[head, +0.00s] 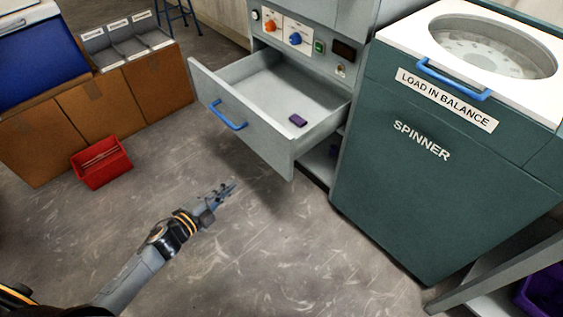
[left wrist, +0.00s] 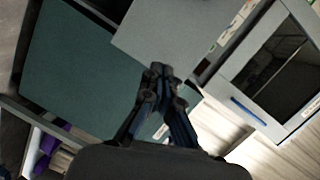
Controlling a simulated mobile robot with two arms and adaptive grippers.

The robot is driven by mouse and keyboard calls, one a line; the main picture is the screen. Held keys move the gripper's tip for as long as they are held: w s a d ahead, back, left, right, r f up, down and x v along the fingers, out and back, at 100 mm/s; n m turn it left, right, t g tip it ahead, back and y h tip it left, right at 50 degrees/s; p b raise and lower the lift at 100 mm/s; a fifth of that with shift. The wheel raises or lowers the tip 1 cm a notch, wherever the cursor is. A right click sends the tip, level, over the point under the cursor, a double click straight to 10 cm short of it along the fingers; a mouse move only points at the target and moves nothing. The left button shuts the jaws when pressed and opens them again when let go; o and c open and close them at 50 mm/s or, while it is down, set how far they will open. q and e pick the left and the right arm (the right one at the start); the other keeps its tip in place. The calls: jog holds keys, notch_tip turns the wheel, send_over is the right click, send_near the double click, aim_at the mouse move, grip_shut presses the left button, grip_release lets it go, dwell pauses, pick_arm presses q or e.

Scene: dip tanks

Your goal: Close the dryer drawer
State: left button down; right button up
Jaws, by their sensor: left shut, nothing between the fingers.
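The dryer drawer (head: 245,125) is pulled out of the grey dryer cabinet (head: 315,45) in the head view. It has a blue handle (head: 228,117) on its front, and a small dark purple block (head: 298,120) lies inside it. My left gripper (head: 228,190) is shut and empty. In the head view it appears below the drawer front, apart from the handle. Its shut fingers also show in the left wrist view (left wrist: 157,75). My right gripper is not in view.
A green spinner (head: 400,175) with a white top stands right of the drawer. A red bin (head: 102,163) sits on the floor at left, before brown cabinets (head: 125,97). A grey shelf with a purple bin (head: 545,290) is at lower right. The floor before the drawer is clear.

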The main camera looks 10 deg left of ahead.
aim_at(289, 142)
pick_arm(q)
jog(key=d+r+m+h+b, duration=0.2)
jog(key=d+r+m+h, duration=0.25)
jog(key=r+m, duration=0.2)
jog(key=shift+n+y, duration=0.35)
jog(key=x, duration=1.2)
jog(key=shift+w+d+r, duration=0.1)
jog(key=shift+d+r, duration=0.15)
jog(key=shift+d, duration=0.1)
jog(key=shift+x, duration=0.75)
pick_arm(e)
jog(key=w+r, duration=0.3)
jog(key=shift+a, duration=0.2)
